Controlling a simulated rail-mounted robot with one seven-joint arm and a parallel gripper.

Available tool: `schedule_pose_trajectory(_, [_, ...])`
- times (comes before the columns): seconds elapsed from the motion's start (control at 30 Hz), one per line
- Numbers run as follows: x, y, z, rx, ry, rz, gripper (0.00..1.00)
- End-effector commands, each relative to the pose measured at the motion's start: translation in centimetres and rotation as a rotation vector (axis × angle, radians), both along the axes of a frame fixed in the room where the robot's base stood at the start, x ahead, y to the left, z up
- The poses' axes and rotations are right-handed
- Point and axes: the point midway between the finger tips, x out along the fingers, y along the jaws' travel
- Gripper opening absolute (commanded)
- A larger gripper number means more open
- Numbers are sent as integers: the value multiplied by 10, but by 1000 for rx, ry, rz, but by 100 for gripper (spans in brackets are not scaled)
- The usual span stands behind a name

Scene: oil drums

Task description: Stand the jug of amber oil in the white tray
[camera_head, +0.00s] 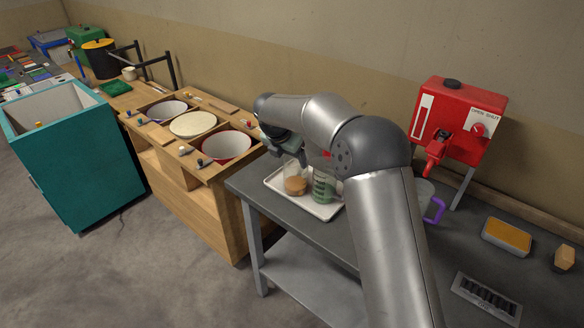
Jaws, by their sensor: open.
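The jug of amber oil (296,185) stands upright in the white tray (318,212), toward its left side. It is a clear vessel with amber liquid low inside. A clear vessel with green liquid (323,188) stands just right of it in the tray. My gripper (291,158) is open just above and behind the amber jug. Its fingertips are small and partly hidden, so I cannot tell whether they touch the jug.
A red tank with a spout (456,120) stands right of my arm, and a purple-handled jug (425,200) is partly hidden by my arm. A wooden bench with round tubs (227,148) is at left. An amber-topped block (507,237) lies at right.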

Motion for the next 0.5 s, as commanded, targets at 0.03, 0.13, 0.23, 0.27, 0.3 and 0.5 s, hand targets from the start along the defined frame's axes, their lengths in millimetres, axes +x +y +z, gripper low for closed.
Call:
schedule_pose_trajectory(0.03, [-3,2,9,2,-3,1,79])
schedule_pose_trajectory(0.13, [-9,5,24,1,-2,1,79])
schedule_pose_trajectory(0.23, [-13,7,35,0,0,0,79])
schedule_pose_trajectory(0.27, [-14,7,37,0,0,1,79])
schedule_pose_trajectory(0.3, [-14,7,39,0,0,1,79])
schedule_pose_trajectory(0.5, [-16,7,43,0,1,-2,79])
